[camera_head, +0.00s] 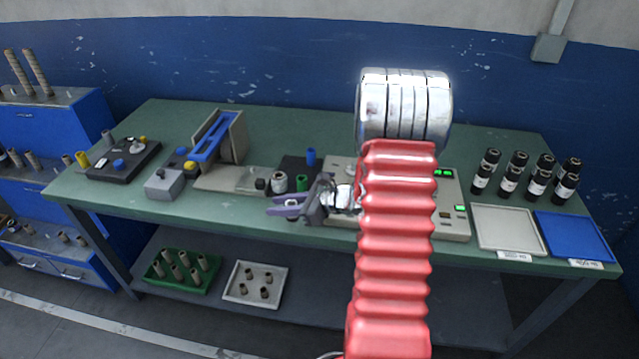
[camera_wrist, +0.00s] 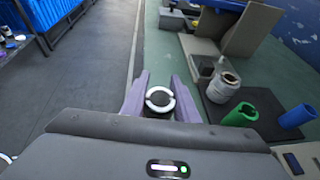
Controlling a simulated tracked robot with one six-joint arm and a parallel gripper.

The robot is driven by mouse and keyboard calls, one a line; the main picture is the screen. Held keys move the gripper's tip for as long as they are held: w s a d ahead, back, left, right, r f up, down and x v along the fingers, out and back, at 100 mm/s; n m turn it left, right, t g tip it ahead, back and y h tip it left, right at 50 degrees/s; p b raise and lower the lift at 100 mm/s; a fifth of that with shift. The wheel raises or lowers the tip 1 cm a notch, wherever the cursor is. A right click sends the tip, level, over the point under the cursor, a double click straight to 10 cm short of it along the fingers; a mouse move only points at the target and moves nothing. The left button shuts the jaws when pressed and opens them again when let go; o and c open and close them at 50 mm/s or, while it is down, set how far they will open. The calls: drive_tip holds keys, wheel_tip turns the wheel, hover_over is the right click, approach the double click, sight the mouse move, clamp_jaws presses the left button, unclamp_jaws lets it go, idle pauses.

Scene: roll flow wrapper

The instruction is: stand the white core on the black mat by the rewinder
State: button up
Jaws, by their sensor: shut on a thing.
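My gripper (camera_head: 284,206) is in front of the bench's middle, near its front edge, with purple fingers pointing left in the head view. In the wrist view, my gripper (camera_wrist: 160,98) is shut on the white core (camera_wrist: 152,92), which shows as a white ring with a dark centre. Its lower part is hidden, and in the head view it is barely visible. The black mat (camera_head: 291,164) lies behind my gripper; in the wrist view the mat (camera_wrist: 262,102) is to the right. The core is apart from it. Which machine is the rewinder is unclear.
A green core (camera_head: 302,182), a blue core (camera_head: 311,157) and a grey-white roll (camera_head: 279,182) stand on or at the mat. A beige machine with a blue arm (camera_head: 215,140) stands left. A control panel (camera_head: 453,205) is right. Black-capped bottles (camera_head: 486,170) stand far right.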

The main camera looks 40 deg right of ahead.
drive_tip(key=a+f+n+g+y, duration=0.1)
drive_tip(key=a+f+n, duration=0.1)
drive_tip(key=a, duration=0.7)
drive_tip(key=a+f+n+g+y, duration=0.2)
drive_tip(key=a, duration=0.8)
drive_tip(key=shift+s+a+y, duration=0.2)
drive_tip(key=shift+a+y, duration=0.05)
drive_tip(key=shift+y, duration=0.05)
